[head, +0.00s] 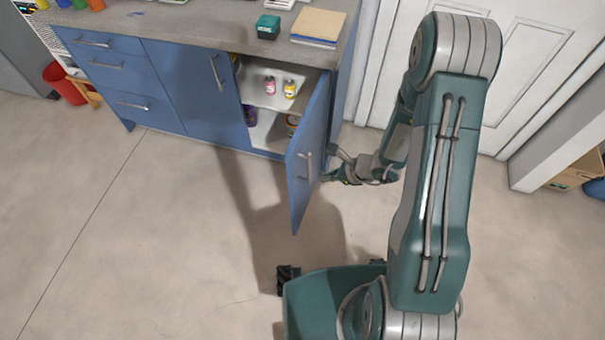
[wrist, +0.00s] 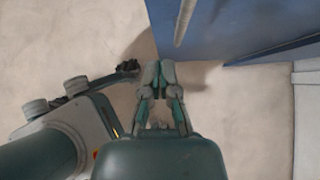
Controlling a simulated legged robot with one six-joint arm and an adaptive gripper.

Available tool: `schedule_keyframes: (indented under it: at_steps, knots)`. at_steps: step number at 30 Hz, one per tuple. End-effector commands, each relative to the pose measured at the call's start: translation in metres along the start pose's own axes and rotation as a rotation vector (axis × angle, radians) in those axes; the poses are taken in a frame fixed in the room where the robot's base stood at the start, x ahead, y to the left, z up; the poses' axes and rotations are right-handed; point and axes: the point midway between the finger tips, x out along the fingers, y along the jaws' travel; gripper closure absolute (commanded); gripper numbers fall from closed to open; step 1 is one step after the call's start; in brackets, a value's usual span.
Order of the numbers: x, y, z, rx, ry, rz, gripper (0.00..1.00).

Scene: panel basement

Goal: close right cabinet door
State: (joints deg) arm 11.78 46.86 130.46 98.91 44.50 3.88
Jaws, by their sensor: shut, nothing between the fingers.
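The right cabinet door (head: 308,155) is blue and stands wide open, swung out from the cabinet's right side. Its metal handle (head: 305,165) shows on the face turned toward my arm. My gripper (head: 332,165) is close to that face, near the handle, on the door's right side; I cannot tell whether it touches. In the wrist view my gripper (wrist: 158,72) has its fingertips together with nothing between them. The door (wrist: 220,25) and its handle (wrist: 184,22) show at the top of that view, just beyond and right of the fingertips.
The open compartment holds small bottles on a shelf (head: 262,97). The blue cabinet's counter (head: 190,45) carries a teal box (head: 268,27) and a stack of books (head: 318,28). A white door (head: 520,60) stands to the right. The floor (head: 150,240) at left is clear.

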Motion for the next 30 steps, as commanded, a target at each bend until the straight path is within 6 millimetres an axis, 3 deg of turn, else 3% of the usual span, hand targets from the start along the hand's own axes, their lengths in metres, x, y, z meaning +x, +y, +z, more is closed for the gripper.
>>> schedule_keyframes:
  at_steps: [8,12,18,30]
  knots:
    - [0.053,0.002,0.000,-0.004,0.000,0.004,1.00]
    - [0.068,0.001,0.017,-0.007,-0.001,0.002,1.00]
    - [0.079,0.000,0.028,-0.004,-0.001,0.000,1.00]
    - [0.081,0.000,0.030,-0.002,-0.001,-0.001,1.00]
